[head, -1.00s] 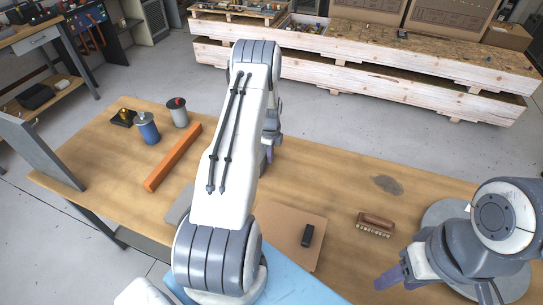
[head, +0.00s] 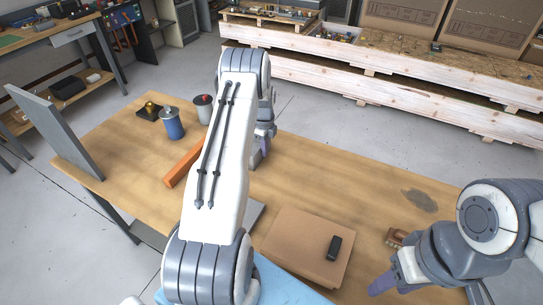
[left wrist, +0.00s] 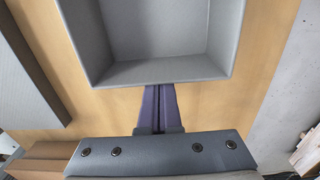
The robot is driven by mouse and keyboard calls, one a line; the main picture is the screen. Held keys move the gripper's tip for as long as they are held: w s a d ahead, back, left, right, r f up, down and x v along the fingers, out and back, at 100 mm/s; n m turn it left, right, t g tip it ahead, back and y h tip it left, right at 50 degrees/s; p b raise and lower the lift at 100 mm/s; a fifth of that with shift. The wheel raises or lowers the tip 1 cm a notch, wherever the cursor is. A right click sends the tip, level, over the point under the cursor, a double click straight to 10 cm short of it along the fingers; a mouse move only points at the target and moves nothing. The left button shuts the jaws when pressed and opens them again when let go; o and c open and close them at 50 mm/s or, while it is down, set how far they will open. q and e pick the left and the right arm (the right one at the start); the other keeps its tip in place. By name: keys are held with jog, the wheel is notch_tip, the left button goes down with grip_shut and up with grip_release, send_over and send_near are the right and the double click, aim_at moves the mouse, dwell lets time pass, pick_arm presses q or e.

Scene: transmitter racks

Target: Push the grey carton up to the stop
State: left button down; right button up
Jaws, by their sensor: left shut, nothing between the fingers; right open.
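The grey carton (left wrist: 165,72) is an open-topped box at the top of the left wrist view. In the head view my left arm hides it. My left gripper (head: 262,155) is shut and empty, low over the table. In the left wrist view its purple fingers (left wrist: 158,100) reach the carton's near wall; whether they touch it is hard to tell. An orange bar (head: 184,165), seemingly the stop, lies on the table to the left, partly behind my arm. My right gripper (head: 384,284) is open and empty at the lower right.
A grey plate (head: 253,216) lies near my arm; a dark grey slab also shows in the left wrist view (left wrist: 28,75). A brown box (head: 300,240) bears a black item (head: 334,247). A brush (head: 396,237), a blue can (head: 172,124) and a grey can (head: 203,109) stand around.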

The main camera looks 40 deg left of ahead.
pick_arm(q)
jog(key=shift+s+a, duration=0.15)
jog(key=shift+a, duration=0.95)
jog(key=shift+a+r, duration=0.1)
jog(key=shift+a, duration=0.15)
jog(key=d, duration=0.4)
jog(key=shift+w+d, duration=0.1)
jog(key=shift+w, duration=0.15)
notch_tip(320, 180, up, 10)
jog(key=b, duration=0.2)
jog(key=shift+d, duration=0.3)
